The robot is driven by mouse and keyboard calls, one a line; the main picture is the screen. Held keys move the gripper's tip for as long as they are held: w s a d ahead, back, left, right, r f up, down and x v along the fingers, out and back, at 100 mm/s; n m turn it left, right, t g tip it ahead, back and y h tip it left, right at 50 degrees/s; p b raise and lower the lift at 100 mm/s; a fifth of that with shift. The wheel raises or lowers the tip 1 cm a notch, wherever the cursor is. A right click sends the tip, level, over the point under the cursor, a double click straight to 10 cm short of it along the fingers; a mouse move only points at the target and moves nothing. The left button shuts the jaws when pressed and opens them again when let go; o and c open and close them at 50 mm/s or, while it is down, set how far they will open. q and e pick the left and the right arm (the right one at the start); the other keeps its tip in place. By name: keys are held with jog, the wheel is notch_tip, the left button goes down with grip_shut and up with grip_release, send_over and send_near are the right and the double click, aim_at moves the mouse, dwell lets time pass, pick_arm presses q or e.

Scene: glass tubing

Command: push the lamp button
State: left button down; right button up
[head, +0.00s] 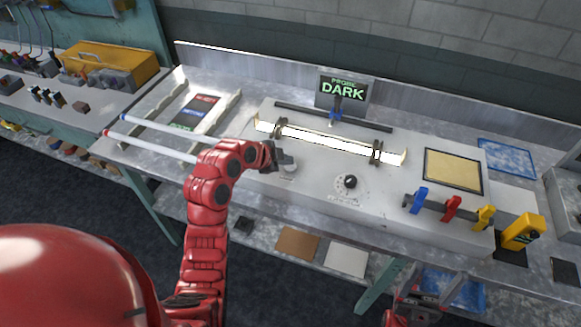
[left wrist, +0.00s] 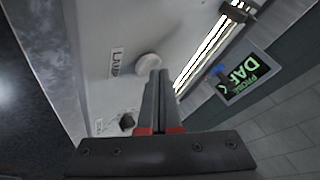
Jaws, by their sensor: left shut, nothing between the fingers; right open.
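The lamp button is a round white knob (head: 289,172) on the grey console; in the left wrist view the button (left wrist: 148,64) sits beside a label reading LAMP. My left gripper (head: 284,158) is shut and empty, just above and beside the button, partly covering it in the head view. In the left wrist view the closed fingertips (left wrist: 159,74) overlap the button's edge; I cannot tell whether they touch it. My right gripper (head: 428,288) is low at the front right, below the bench edge, open and only partly visible.
A bright tube (head: 330,143) lies in two dark brackets behind the button. A screen (head: 342,91) reads PROBE DARK. A dial (head: 349,182) is right of the button. Blue, red and yellow handled tools (head: 452,208) stand further right. A rack with rods (head: 160,138) is at left.

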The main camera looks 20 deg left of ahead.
aim_at(287, 167)
pick_arm(q)
jog(key=shift+f+b, duration=0.3)
dwell(0.7)
jog(key=shift+r, duration=0.7)
jog(key=shift+r, duration=3.05)
